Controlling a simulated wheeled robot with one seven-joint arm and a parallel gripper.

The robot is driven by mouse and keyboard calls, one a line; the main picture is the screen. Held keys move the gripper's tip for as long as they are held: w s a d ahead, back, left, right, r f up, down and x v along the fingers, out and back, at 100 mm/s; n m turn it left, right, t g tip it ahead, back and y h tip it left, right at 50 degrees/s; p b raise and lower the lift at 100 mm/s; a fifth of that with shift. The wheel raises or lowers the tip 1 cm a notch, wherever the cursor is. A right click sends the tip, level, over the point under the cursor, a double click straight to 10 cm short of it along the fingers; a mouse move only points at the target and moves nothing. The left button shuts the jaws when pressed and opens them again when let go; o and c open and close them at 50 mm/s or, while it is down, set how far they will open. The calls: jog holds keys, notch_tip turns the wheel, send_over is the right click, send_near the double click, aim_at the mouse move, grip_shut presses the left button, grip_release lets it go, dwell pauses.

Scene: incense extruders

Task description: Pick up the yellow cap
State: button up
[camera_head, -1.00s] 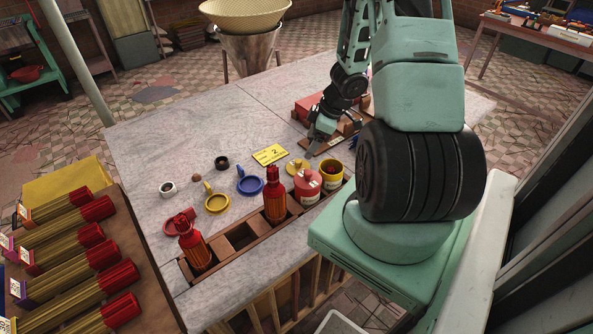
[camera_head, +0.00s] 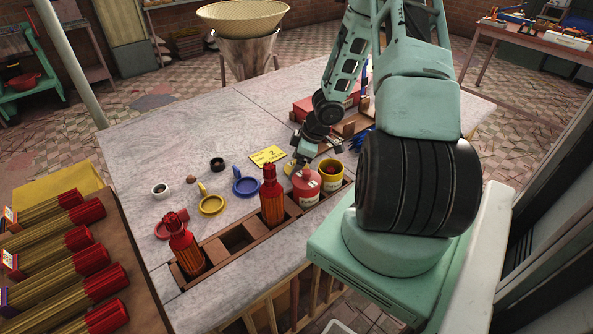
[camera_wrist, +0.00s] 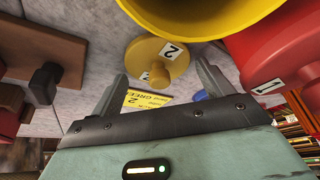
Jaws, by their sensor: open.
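The yellow cap (camera_wrist: 143,58) is a flat disc with a knob and a label "2". It lies on the grey tabletop, in the wrist view between and a little beyond my fingertips. In the head view a sliver of the yellow cap (camera_head: 288,168) shows beside my gripper (camera_head: 301,164), which hides the rest. My gripper is open and empty; its two fingers (camera_wrist: 162,72) show in the wrist view. I cannot tell whether a finger touches the cap.
An open yellow jar (camera_head: 331,180) and a lidded red jar (camera_head: 306,188) stand close by. A yellow card (camera_head: 268,154), a blue ring (camera_head: 245,187) and a yellow ring (camera_head: 211,205) lie left. Red bottles (camera_head: 271,197) stand in the wooden rack. The table's far left is clear.

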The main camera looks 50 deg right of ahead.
jog(key=c, duration=0.7)
